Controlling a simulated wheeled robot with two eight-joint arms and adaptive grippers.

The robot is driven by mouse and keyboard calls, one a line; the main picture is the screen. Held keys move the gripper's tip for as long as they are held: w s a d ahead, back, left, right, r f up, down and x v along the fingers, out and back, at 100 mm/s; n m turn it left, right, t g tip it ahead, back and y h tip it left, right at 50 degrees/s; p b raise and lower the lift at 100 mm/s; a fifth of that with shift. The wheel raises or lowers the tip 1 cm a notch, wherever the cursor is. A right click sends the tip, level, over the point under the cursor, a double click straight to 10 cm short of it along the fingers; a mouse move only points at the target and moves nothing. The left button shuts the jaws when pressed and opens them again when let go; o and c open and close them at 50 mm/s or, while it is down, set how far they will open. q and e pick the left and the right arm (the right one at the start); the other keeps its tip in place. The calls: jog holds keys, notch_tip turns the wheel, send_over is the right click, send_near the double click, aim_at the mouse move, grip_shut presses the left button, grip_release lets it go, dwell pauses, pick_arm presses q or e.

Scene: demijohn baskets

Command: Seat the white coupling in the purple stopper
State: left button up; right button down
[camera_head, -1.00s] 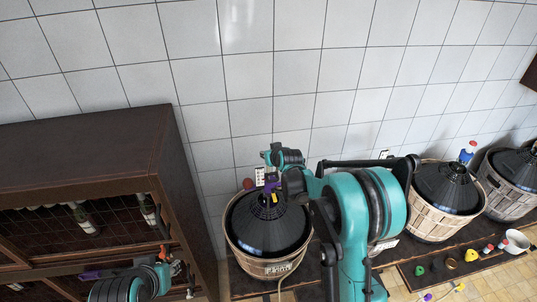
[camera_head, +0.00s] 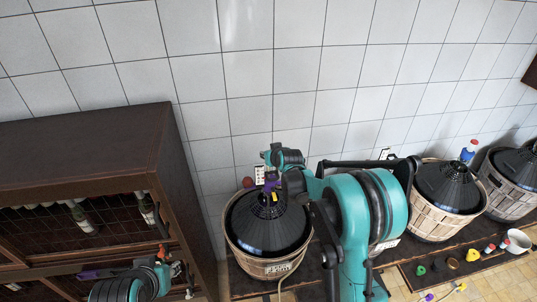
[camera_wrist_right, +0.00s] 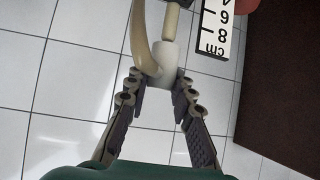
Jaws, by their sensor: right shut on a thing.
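In the right wrist view the white coupling (camera_wrist_right: 158,72) sits between the fingertips of my right gripper (camera_wrist_right: 158,88), which is shut on it. A curved beige hose (camera_wrist_right: 141,35) and a straight beige tube (camera_wrist_right: 171,22) join the coupling. The tube runs to a dark part at the top edge. In the head view my right gripper (camera_head: 270,184) is above the mouth of the left demijohn (camera_head: 268,225). Purple shows there, but I cannot tell stopper from finger pads. The coupling is not clear in this view. My left gripper (camera_head: 172,268) is in front of the cabinet; its jaw state is unclear.
A dark wooden cabinet (camera_head: 90,140) with bottles stands at left. Two more basketed demijohns (camera_head: 447,188) (camera_head: 518,172) stand at right. A low board (camera_head: 410,275) holds several small coloured pieces and a white cup (camera_head: 517,241).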

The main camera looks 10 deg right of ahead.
jog(key=shift+f+b, duration=1.3)
jog(key=shift+f, duration=0.15)
jog(key=c, duration=1.2)
grip_release()
jog(key=v, duration=1.2)
jog(key=shift+r, duration=0.1)
